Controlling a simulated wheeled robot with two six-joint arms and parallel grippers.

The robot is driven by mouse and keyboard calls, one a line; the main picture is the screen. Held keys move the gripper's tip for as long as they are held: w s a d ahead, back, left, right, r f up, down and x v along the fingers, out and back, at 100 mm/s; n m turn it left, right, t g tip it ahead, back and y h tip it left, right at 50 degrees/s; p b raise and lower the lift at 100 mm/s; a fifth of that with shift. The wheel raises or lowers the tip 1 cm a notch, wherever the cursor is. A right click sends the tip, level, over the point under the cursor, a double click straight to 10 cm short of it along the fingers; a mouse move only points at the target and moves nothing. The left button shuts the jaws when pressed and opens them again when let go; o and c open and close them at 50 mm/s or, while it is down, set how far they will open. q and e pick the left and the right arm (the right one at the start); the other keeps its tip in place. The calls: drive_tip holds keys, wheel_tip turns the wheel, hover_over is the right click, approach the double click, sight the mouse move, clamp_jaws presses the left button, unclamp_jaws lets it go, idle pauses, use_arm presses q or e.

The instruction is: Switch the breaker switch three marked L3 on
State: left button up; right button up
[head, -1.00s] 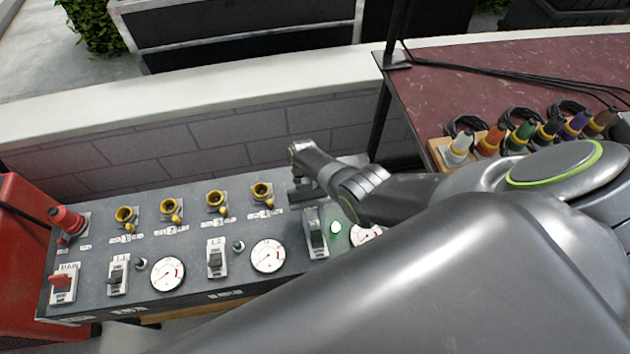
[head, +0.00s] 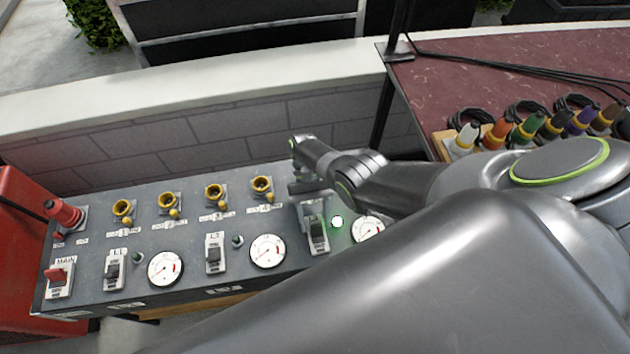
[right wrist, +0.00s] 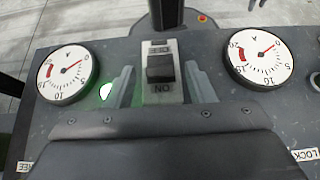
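The L3 breaker switch (head: 317,232) is on the grey panel, right of the L2 switch (head: 214,254). The green lamp (head: 337,222) beside it is lit; it also shows in the right wrist view (right wrist: 106,92). In that view the switch's dark toggle (right wrist: 160,68) stands between the upside-down OFF and ON marks, with the ON mark uncovered. My right gripper (right wrist: 163,88) is open, one finger on each side of the switch plate, holding nothing. In the head view it (head: 309,208) is at the far end of this switch.
The MAIN switch (head: 58,277), L1 switch (head: 114,270) and round gauges (head: 267,251) share the panel. Yellow-ringed sockets (head: 215,194) stand along its far side. A low wall (head: 180,150) is behind; coloured plugs (head: 525,132) lie on the table at right.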

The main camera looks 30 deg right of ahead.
drive_tip(key=shift+w+r, duration=0.1)
drive_tip(key=b+v, duration=0.4)
drive_tip(key=v, duration=0.7)
drive_tip(key=shift+w+r, duration=0.25)
drive_tip(key=shift+w, duration=0.05)
